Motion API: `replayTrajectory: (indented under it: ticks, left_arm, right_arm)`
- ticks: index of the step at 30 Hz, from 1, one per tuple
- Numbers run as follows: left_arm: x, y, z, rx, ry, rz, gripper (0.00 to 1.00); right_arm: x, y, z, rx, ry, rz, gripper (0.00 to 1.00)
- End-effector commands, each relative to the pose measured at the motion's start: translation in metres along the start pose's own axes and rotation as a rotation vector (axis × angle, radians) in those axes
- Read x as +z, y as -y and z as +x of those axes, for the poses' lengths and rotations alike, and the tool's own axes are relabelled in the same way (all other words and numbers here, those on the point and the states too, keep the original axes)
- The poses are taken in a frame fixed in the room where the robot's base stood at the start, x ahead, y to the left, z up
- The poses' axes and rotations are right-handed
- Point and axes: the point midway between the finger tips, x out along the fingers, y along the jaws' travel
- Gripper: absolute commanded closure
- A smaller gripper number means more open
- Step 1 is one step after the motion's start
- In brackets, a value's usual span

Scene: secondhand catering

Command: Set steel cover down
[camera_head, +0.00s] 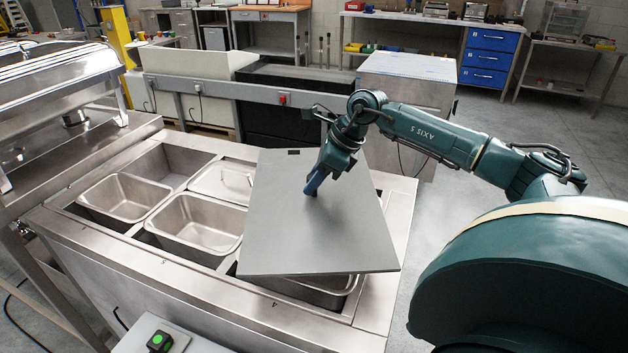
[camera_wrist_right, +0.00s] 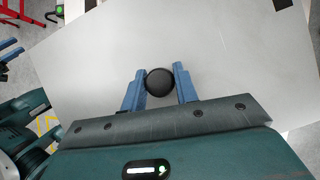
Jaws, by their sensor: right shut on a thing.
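The steel cover (camera_head: 314,236) is a flat grey rectangular plate over the right part of the steel counter. My right gripper (camera_head: 313,188) is above its middle, with blue fingers pointing down. In the right wrist view, the fingers (camera_wrist_right: 160,84) are shut on a round black knob (camera_wrist_right: 160,81) in the middle of the cover (camera_wrist_right: 215,70). The cover hides most of the wells beneath it; I cannot tell whether it touches the counter all round.
The counter (camera_head: 398,215) has open steel pans (camera_head: 125,197) and (camera_head: 203,222) left of the cover, and a smaller lidded pan (camera_head: 222,180) behind. A hooded chafing unit (camera_head: 60,85) stands at the left. A steel cabinet (camera_head: 408,68) is behind. A green-button box (camera_head: 159,341) sits in front.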

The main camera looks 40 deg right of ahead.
Motion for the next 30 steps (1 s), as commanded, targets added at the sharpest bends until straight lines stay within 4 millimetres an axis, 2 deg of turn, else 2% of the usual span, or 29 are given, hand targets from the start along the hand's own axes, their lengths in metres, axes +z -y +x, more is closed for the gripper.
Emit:
replayTrajectory:
  ticks: [5, 21, 30]
  left_arm:
    - [0.007, -0.002, 0.003, 0.005, 0.003, -0.002, 0.64]
    - [0.022, -0.004, 0.016, 0.03, -0.032, -0.047, 0.64]
    - [0.015, -0.003, 0.015, 0.022, -0.049, -0.071, 0.64]
  right_arm:
    - [-0.004, 0.001, 0.007, -0.003, 0.002, 0.006, 1.0]
    - [-0.031, 0.0, 0.054, -0.001, 0.002, 0.003, 1.0]
    - [-0.033, 0.0, 0.057, -0.001, 0.002, 0.003, 1.0]
